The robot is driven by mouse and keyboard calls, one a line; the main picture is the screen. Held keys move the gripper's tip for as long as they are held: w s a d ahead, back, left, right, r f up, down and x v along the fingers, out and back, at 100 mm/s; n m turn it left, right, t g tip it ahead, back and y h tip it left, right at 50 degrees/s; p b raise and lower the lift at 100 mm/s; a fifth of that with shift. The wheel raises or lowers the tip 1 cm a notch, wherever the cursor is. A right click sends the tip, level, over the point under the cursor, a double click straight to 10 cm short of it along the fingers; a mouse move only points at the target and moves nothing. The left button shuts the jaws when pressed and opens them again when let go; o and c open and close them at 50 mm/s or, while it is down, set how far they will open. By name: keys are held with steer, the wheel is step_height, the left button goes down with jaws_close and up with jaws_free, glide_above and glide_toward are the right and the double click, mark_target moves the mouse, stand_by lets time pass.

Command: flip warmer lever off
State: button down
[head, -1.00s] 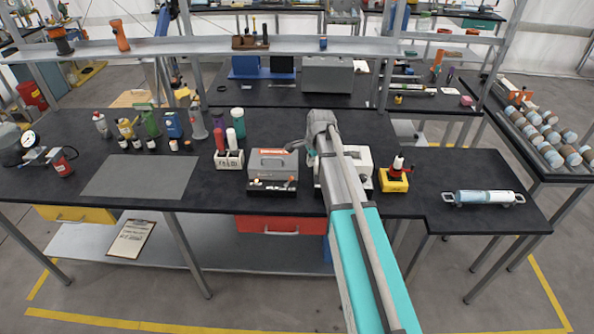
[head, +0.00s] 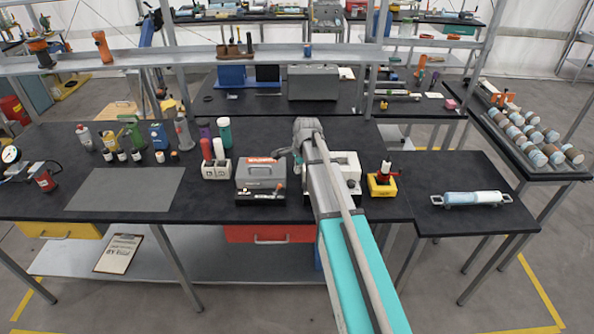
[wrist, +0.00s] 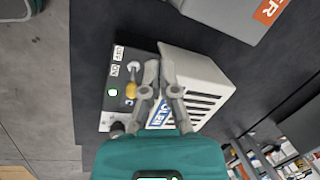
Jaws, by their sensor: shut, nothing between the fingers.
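A grey box unit with an orange label (head: 262,171) stands on the bench in the head view. In the wrist view this white unit has a blue label (wrist: 160,113), ON and OFF tags, a lit green lamp and a yellow-handled lever (wrist: 131,90). My gripper (wrist: 158,62) is shut and empty over this unit, beside the yellow handle; contact is unclear.
A yellow block with a red and black top (head: 383,182) stands right of the white unit. A white holder with red and white bottles (head: 216,172) stands left of the grey unit. A grey mat (head: 125,189) lies clear farther left. A shelf (head: 230,57) spans behind.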

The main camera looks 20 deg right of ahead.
steer(key=shift+b+x, duration=4.05)
steer(key=shift+x, duration=0.35)
steer(key=shift+s+a+r+p, duration=0.15)
steer(key=shift+a+r+p, duration=0.2)
steer(key=shift+a, duration=0.15)
steer(key=shift+s+a+r+p, duration=0.15)
steer(key=shift+a+r+p, duration=0.2)
steer(key=shift+a, duration=0.2)
steer(key=shift+s+a+r, duration=0.15)
steer(key=shift+a+r, duration=0.05)
steer(key=shift+a, duration=0.5)
steer(key=shift+d+p, duration=0.15)
steer(key=shift+p, duration=0.15)
